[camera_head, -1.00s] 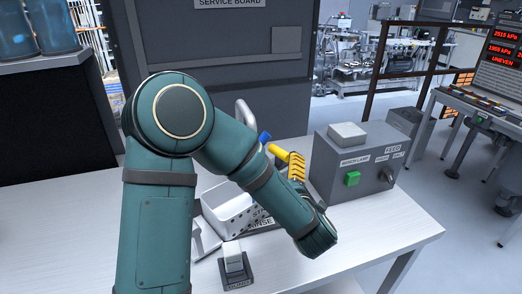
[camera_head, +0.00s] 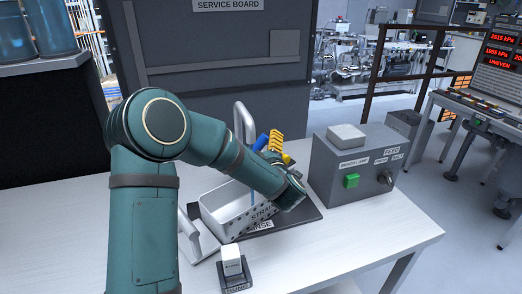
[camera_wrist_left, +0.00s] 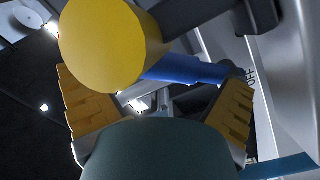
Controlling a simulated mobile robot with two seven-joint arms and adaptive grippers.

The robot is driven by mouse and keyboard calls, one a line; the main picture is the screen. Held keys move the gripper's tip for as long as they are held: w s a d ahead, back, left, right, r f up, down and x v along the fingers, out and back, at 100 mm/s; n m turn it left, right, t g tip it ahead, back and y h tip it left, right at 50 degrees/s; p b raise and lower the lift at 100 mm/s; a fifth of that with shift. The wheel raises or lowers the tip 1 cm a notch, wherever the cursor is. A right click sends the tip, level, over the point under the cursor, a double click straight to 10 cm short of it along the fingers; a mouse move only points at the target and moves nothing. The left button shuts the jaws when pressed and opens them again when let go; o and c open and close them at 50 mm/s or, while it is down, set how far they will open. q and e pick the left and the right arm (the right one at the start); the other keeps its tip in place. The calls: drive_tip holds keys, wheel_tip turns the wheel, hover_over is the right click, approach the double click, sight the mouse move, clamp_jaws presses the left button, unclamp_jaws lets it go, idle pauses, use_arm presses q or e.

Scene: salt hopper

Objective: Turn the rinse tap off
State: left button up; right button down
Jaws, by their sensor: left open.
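The rinse tap has a tall grey curved spout (camera_head: 240,112) behind the strainer basket, with a bluish stream below its end. A blue cylindrical part (camera_head: 262,142) shows beside the spout, and in the wrist view (camera_wrist_left: 190,69). A thick yellow cylinder (camera_wrist_left: 100,38) fills the upper left of the wrist view, close to the camera. My left gripper (camera_head: 278,145) is at the tap, its yellow ribbed fingers pointing up. In the wrist view the fingers (camera_wrist_left: 158,103) are spread wide; contact cannot be told. My forearm hides part of the tap. My right gripper is not in view.
The perforated white strainer basket (camera_head: 215,212) sits below my forearm. A white switch on a dark base (camera_head: 232,262) stands in front. A grey control box (camera_head: 350,183) with a green button stands to the right. The table's front right is clear.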

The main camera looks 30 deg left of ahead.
use_arm(q)
drive_tip(key=shift+c, duration=0.3)
drive_tip(key=shift+s+d+r, duration=0.1)
clamp_jaws()
drive_tip(key=shift+r, duration=0.15)
